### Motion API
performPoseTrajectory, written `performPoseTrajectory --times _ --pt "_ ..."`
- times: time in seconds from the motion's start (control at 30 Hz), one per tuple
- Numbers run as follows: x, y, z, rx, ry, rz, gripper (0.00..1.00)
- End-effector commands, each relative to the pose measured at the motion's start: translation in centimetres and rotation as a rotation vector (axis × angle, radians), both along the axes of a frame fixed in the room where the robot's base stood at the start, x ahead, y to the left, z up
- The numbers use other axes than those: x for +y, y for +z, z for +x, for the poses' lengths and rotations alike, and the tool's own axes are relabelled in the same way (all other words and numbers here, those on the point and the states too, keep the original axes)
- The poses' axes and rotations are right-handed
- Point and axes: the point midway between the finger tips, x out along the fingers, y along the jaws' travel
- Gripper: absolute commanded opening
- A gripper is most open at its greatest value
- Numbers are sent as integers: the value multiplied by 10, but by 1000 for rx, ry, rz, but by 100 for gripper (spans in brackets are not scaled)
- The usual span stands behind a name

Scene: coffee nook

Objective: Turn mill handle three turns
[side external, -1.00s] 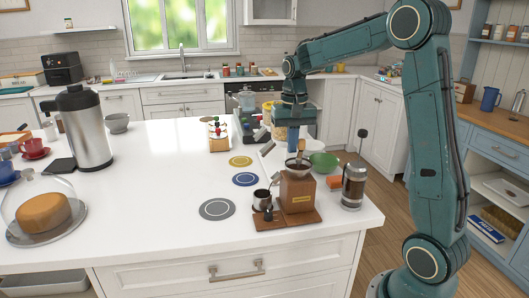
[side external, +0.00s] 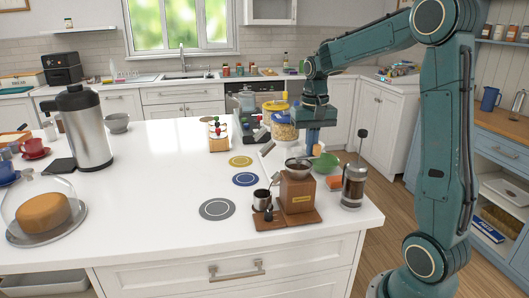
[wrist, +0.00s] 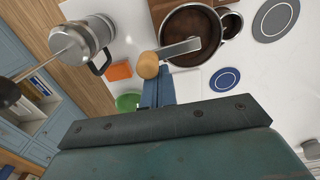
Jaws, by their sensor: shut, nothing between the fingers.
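The mill is a wooden box (side external: 297,192) on a wooden board at the island's front right, with a dark round hopper (side external: 298,165) on top. In the wrist view the hopper (wrist: 188,18) shows from above. Its flat metal crank (wrist: 180,49) runs out past the rim to a round wooden knob (wrist: 148,65). My gripper (side external: 313,152) points down just behind and right of the hopper. In the wrist view its blue fingers (wrist: 158,84) are together, with their tips right beside the knob. I cannot tell whether they touch it.
A glass press (side external: 353,187) with a tall plunger stands right of the mill. A green bowl (side external: 325,163) and an orange block (side external: 334,182) are close by. A small metal cup (side external: 262,197) is on the left. The island's middle (side external: 165,180) is clear.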

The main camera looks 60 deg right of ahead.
Motion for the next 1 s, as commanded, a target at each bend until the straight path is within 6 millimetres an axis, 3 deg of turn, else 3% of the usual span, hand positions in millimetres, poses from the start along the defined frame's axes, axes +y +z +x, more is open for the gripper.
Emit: performPoseTrajectory --times 0.73,1.0 --pt "-2 0 7 1 0 1 0" --pt "-2 8 7 -1 0 -1 0"
